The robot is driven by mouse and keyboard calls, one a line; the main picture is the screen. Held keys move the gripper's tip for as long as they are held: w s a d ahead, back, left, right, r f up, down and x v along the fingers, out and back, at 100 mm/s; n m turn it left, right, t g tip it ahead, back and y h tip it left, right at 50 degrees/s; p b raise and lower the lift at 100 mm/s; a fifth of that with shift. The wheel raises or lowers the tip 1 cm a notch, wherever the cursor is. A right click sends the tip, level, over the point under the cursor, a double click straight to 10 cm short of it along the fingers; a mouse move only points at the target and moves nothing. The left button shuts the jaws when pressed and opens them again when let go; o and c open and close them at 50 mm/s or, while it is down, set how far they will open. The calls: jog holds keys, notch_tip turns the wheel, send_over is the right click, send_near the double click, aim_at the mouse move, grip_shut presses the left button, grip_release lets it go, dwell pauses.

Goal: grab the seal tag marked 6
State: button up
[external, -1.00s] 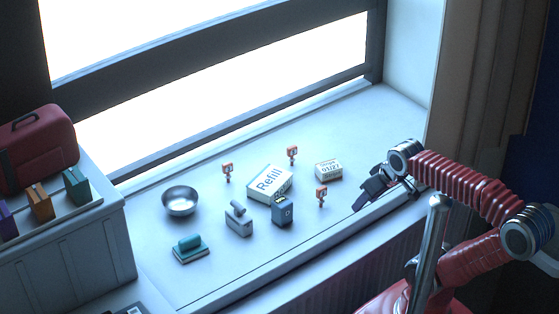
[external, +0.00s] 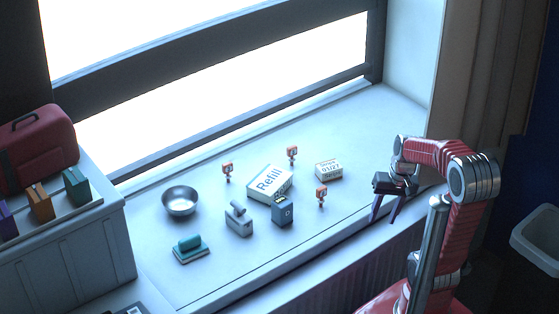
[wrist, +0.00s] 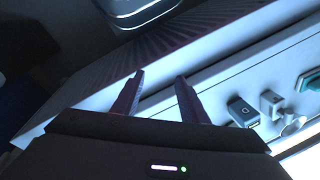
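Three small orange-red seal tags stand on the window sill in the external view: one at the back left (external: 227,169), one at the back right (external: 292,154) and one at the front right (external: 321,194). Their numbers are too small to read, so I cannot tell which is marked 6. My gripper (external: 383,217) is open and empty, pointing down at the sill's front edge, right of the front-right tag and apart from it. Its two spread fingers also show in the wrist view (wrist: 160,77). I cannot make out a tag in the wrist view.
A Refill box (external: 269,182), a small dated box (external: 328,171), a grey-blue container (external: 282,212), a grey block with a handle (external: 239,220), a metal bowl (external: 180,201) and a teal stamp-like piece (external: 190,248) share the sill (external: 345,125). The sill's back right is clear.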

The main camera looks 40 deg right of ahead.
jog(key=w+d+f+m+t+y, duration=0.3)
jog(key=f+m+y, duration=0.35)
jog(key=m, duration=0.55)
jog(key=w+d+r+m+t, duration=0.1)
jog(key=w+m+t, duration=0.1)
jog(key=w+m, duration=0.1)
jog(key=w+d+r+m+t, duration=0.1)
jog(key=w+m, duration=0.2)
jog(key=w+d+r+m+t, duration=0.1)
jog(key=w+m+t, duration=0.1)
jog(key=w, duration=0.2)
jog(key=shift+d+r+m+t+y, duration=0.1)
jog(key=shift+d+m+t+y, duration=0.05)
jog(key=shift+m+t+y, duration=0.2)
jog(key=shift+s, duration=0.1)
send_near(321, 198)
jog(key=f, duration=0.1)
jog(key=w+f, duration=0.2)
jog(key=shift+w+a+f, duration=0.1)
jog(key=shift+w+a, duration=0.05)
jog(key=shift+a, duration=0.15)
jog(key=shift+w+a, duration=0.1)
jog(key=shift+w, duration=0.1)
